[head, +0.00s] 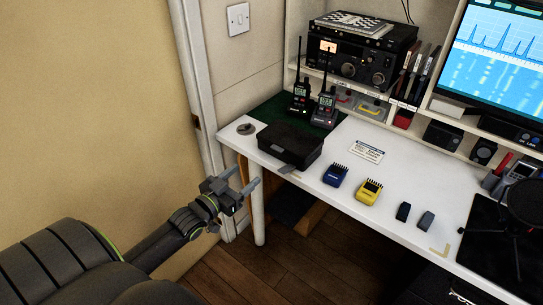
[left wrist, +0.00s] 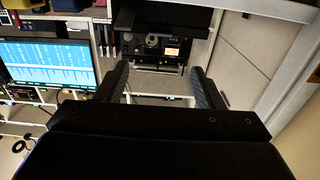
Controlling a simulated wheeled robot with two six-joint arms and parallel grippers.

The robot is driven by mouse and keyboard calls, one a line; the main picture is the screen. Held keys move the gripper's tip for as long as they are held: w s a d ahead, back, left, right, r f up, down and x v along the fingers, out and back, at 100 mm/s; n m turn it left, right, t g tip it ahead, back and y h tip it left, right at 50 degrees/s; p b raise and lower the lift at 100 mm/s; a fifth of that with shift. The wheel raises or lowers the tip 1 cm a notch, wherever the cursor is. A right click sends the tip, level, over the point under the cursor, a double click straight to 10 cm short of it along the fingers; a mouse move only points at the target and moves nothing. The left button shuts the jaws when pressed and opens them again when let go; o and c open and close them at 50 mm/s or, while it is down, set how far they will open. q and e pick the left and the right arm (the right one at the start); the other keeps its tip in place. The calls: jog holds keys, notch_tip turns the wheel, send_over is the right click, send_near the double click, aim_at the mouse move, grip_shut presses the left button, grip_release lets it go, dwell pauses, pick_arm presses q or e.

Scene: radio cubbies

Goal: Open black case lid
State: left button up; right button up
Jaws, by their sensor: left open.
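The black case (head: 290,145) sits on the left end of the white table, near its front edge, with its lid down. In the left wrist view a dark shape at the top, beyond the fingers, looks like the case (left wrist: 165,20), partly cut by the frame. My left gripper (head: 251,178) is open and empty, off the table's left front corner, apart from the case and in front of it to the left. Its two spread fingers also show in the left wrist view (left wrist: 160,78). My right gripper is not in view.
Two handheld radios (head: 312,98) stand close behind the case on a green mat (head: 275,112).

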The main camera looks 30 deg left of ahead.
pick_arm(q)
jog(key=b, duration=0.5)
send_near(278, 148)
jog(key=w, duration=0.2)
jog(key=shift+w+d+f+b, duration=0.1)
jog(key=shift+w+b, duration=0.75)
jog(key=shift+w, duration=0.3)
jog(key=shift+w+b, duration=0.6)
jog(key=shift+w, duration=0.25)
jog(key=shift+w+d+b, duration=0.1)
jog(key=shift+w+b, duration=0.35)
jog(key=shift+w, duration=0.15)
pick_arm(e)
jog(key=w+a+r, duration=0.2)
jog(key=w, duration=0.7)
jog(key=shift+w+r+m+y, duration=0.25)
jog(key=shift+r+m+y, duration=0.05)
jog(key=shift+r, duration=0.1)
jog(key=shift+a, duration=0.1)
pick_arm(q)
jog(key=shift+c, duration=0.3)
grip_shut()
jog(key=shift+r, duration=0.2)
